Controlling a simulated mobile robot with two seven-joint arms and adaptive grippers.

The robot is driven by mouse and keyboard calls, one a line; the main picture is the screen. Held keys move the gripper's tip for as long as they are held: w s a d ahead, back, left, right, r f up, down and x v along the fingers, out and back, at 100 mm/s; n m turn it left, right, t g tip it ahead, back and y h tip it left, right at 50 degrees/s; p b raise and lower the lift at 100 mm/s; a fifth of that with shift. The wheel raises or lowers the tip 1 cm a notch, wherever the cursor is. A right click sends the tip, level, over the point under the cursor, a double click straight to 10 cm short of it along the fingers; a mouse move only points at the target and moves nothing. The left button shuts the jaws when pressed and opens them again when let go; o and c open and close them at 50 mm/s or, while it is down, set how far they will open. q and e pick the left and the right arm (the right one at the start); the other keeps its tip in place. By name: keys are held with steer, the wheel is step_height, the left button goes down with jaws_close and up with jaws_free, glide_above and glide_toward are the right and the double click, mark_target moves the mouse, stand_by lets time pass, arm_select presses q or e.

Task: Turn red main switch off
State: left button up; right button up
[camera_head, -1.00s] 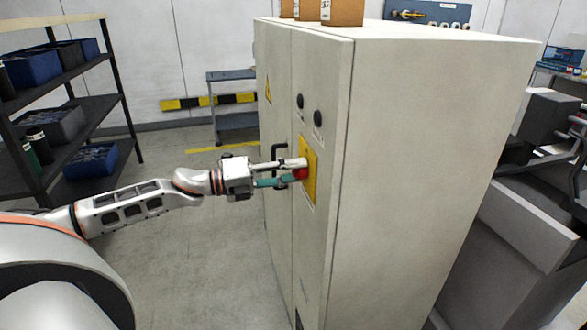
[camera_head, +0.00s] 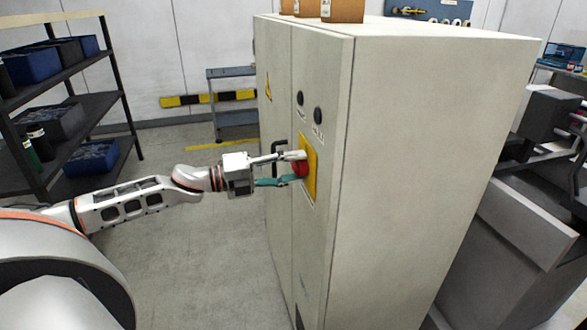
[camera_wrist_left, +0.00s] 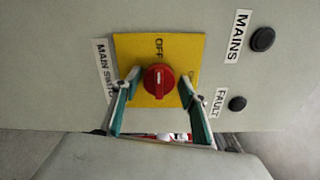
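The red main switch (camera_head: 300,169) is a round knob on a yellow plate (camera_head: 311,184) on the cabinet door. In the left wrist view the red knob (camera_wrist_left: 158,83) sits mid-plate, with its grip bar running up and down in the picture, in line with the lettering "OFF" (camera_wrist_left: 159,46). My left gripper (camera_head: 294,168) is open, with its fingertips above and below the knob in the head view. In the left wrist view the open gripper's fingers (camera_wrist_left: 159,82) stand either side of the knob with gaps. Part of the other lettering is hidden by a finger. My right gripper is not in view.
The grey cabinet (camera_head: 420,150) carries two dark round lamps, the mains lamp (camera_wrist_left: 262,39) and the fault lamp (camera_wrist_left: 237,104). A black door handle (camera_head: 275,160) is close behind my left gripper. A shelf with bins (camera_head: 75,110) stands at left; floor between is clear.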

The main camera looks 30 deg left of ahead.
arm_select(q)
steer(key=v, duration=1.2)
stand_by(0.8)
steer(key=shift+f, duration=0.1)
stand_by(0.4)
